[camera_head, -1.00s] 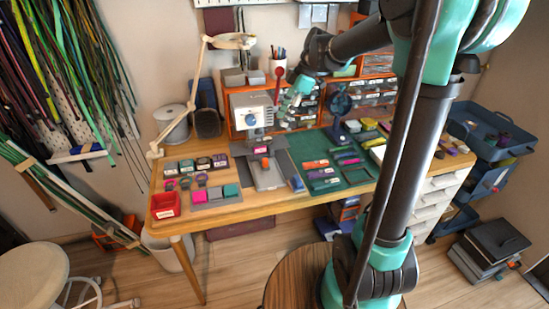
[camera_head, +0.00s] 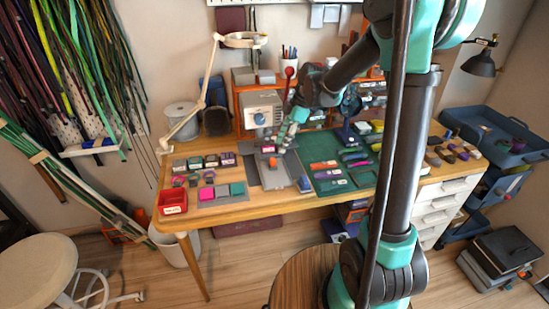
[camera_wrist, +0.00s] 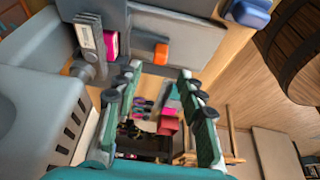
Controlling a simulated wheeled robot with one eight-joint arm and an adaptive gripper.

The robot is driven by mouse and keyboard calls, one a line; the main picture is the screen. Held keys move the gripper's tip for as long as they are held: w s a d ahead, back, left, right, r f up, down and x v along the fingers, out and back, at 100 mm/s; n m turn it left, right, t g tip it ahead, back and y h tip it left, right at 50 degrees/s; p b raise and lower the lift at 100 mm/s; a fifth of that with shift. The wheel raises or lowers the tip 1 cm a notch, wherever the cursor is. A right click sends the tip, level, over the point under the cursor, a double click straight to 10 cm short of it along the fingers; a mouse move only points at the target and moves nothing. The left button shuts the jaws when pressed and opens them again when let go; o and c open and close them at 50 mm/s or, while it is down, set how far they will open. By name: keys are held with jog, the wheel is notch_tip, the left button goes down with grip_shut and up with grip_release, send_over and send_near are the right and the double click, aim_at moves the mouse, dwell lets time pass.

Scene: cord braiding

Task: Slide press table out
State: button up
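The grey press (camera_head: 262,110) with a blue dial and a red-knobbed lever (camera_head: 290,72) stands at the back middle of the workbench. Its flat grey press table (camera_head: 275,180) lies in front of it, with a small orange block on top. The press table (camera_wrist: 195,38) and orange block (camera_wrist: 161,53) also show at the top of the wrist view. My gripper (camera_head: 284,141) is low in front of the press, over the press table's back part. In the wrist view my gripper (camera_wrist: 158,74) has its fingers apart with nothing between them. Contact with the press table cannot be told.
A green mat (camera_head: 330,180) with small coloured pieces lies right of the press table. A red tray (camera_head: 172,201) and labelled pieces are to the left. A white lamp arm (camera_head: 208,85) stands at the back left. A round wooden stool (camera_head: 298,275) is in front.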

aim_at(274, 158)
jog(key=x, duration=0.7)
jog(key=shift+a+f, duration=0.1)
jog(key=shift+f, duration=0.05)
grip_shut()
